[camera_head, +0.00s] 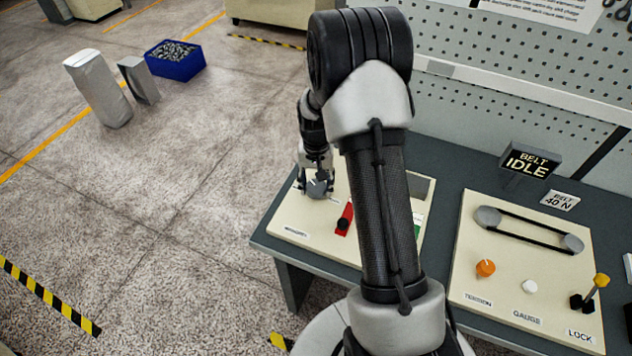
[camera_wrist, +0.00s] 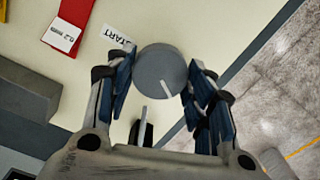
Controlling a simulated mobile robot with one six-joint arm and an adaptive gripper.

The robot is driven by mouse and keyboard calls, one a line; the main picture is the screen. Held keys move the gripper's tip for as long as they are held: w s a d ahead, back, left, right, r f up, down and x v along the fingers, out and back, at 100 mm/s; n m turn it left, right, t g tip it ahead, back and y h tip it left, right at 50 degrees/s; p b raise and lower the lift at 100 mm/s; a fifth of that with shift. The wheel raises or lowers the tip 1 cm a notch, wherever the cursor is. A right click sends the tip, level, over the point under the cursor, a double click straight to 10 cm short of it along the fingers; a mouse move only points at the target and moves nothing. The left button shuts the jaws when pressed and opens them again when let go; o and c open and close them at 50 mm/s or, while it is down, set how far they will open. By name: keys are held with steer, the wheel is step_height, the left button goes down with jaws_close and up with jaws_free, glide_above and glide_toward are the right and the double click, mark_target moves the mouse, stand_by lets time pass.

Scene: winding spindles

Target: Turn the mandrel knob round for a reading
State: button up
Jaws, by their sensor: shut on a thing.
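The mandrel knob (camera_wrist: 160,66) is a round grey dial with a white line on its face. In the wrist view the line points down and slightly right, away from the START label (camera_wrist: 117,36) beside the knob's upper left. My gripper (camera_wrist: 161,74) has a finger on each side of the knob and is shut on it. In the head view my gripper (camera_head: 317,180) is low over the left cream panel (camera_head: 320,246), with the knob (camera_head: 319,190) partly hidden between its fingers.
A red piece (camera_head: 345,218) with a black knob is right of the mandrel knob; a 0.2 mm tag (camera_wrist: 62,36) shows in the wrist view. My arm hides part of the left panel. The right panel (camera_head: 480,262) bears a belt, an orange knob (camera_head: 485,267) and a yellow-tipped lever (camera_head: 601,281).

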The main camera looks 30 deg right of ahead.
mark_target(316, 186)
steer(key=m, duration=0.5)
steer(key=shift+m, duration=0.3)
steer(key=m+p, duration=0.1)
steer(key=m, duration=0.4)
steer(key=shift+m, duration=0.4)
steer(key=o, duration=1.1)
steer(key=shift+c, duration=0.2)
step_height(316, 186, up, 12)
